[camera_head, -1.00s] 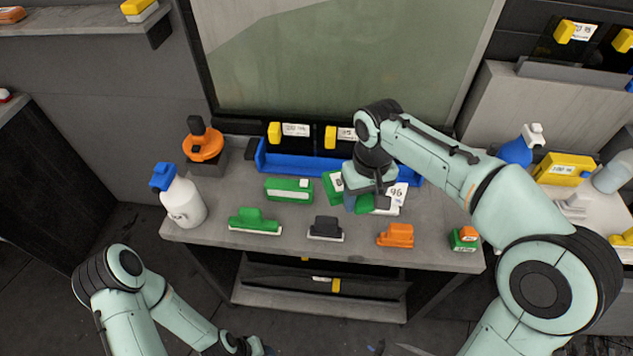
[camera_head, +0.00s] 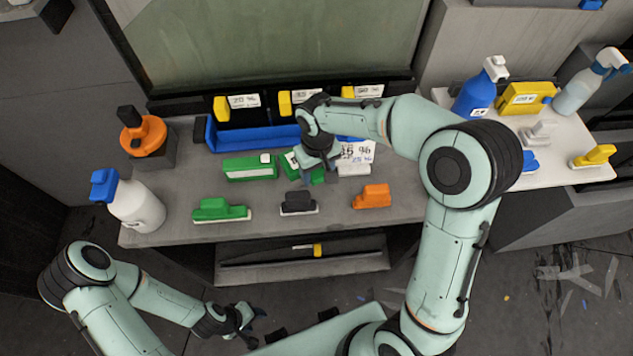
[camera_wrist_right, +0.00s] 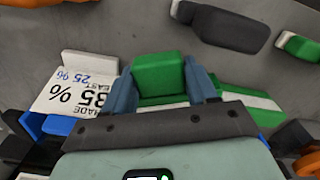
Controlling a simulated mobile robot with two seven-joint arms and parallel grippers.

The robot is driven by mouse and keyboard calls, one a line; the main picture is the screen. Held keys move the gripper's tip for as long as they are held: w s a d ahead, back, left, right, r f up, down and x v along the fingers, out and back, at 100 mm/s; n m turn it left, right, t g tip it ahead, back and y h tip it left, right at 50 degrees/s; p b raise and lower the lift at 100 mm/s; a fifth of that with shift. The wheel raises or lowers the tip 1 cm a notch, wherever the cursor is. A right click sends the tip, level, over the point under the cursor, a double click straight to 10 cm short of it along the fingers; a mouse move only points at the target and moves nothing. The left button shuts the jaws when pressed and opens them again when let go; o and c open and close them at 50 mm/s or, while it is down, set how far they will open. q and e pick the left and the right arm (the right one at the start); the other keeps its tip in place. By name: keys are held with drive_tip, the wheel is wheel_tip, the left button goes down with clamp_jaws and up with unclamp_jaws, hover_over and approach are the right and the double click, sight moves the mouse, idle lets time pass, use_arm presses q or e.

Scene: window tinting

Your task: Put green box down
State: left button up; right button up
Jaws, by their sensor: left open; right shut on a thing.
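My right gripper (camera_head: 312,176) is over the workbench, right of the middle, shut on a green box (camera_head: 318,175). The box shows between the two blue-grey fingers in the right wrist view (camera_wrist_right: 160,76), with a pale lower edge. It is low over the bench; I cannot tell whether it touches the top. A green-and-white box (camera_head: 248,168) lies to the left. My left gripper (camera_head: 245,328) is open and empty, low in front of the bench.
Green (camera_head: 220,209), black (camera_head: 298,202) and orange (camera_head: 371,196) tools line the front. A side table (camera_head: 590,174) is at right.

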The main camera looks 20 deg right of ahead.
sight(317, 189)
drive_tip(key=shift+f, duration=3)
drive_tip(key=shift+f+b, duration=0.2)
drive_tip(key=shift+b, duration=0.1)
drive_tip(key=o, duration=1.2)
